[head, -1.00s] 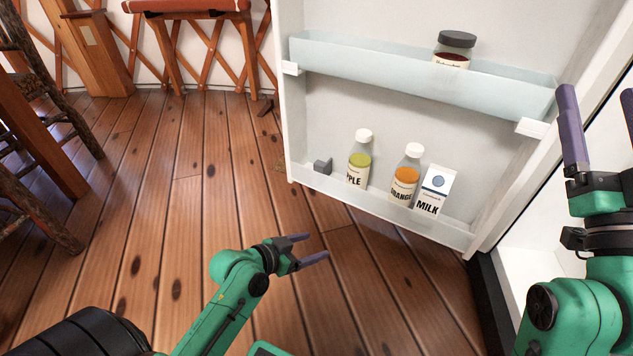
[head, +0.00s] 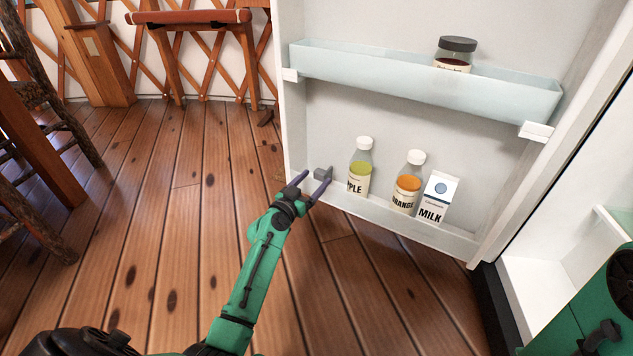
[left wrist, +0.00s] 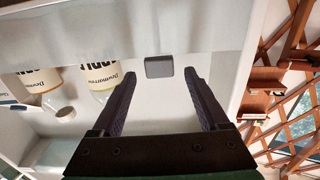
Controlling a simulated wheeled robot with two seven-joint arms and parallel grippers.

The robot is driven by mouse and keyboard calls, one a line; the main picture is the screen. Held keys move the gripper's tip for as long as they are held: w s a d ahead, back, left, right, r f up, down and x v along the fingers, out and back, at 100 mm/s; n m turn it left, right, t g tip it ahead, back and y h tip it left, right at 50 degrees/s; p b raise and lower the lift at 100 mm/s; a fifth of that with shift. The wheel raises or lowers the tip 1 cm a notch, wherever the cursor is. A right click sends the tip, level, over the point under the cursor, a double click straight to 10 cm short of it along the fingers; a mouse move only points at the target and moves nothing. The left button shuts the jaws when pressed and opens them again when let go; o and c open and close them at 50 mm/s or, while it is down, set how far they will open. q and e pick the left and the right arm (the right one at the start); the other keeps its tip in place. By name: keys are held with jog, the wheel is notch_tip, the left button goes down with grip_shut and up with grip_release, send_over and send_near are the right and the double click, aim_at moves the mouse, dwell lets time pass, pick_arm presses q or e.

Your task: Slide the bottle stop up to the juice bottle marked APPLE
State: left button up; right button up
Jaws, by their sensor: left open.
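The bottle stop (head: 323,173), a small grey block, stands in the lower door shelf at its left end. The APPLE juice bottle (head: 360,178), with a white cap and yellow-green juice, stands to its right with a gap between them. My left gripper (head: 315,178) is open in front of the stop and partly covers it. In the left wrist view, the stop (left wrist: 159,67) shows between and just beyond the fingertips (left wrist: 160,73), with nothing gripped. The APPLE bottle (left wrist: 103,75) appears left of the fingers there. My right gripper is out of view.
The ORANGE bottle (head: 407,184) and the MILK carton (head: 436,198) stand right of the APPLE bottle on the lower shelf (head: 456,238). A dark-lidded jar (head: 455,54) sits in the upper shelf (head: 380,77). Wooden floor left of the door is open.

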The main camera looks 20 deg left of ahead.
pick_arm(q)
jog(key=shift+w+d, duration=0.15)
jog(key=shift+w, duration=0.8)
grip_shut()
dwell(0.6)
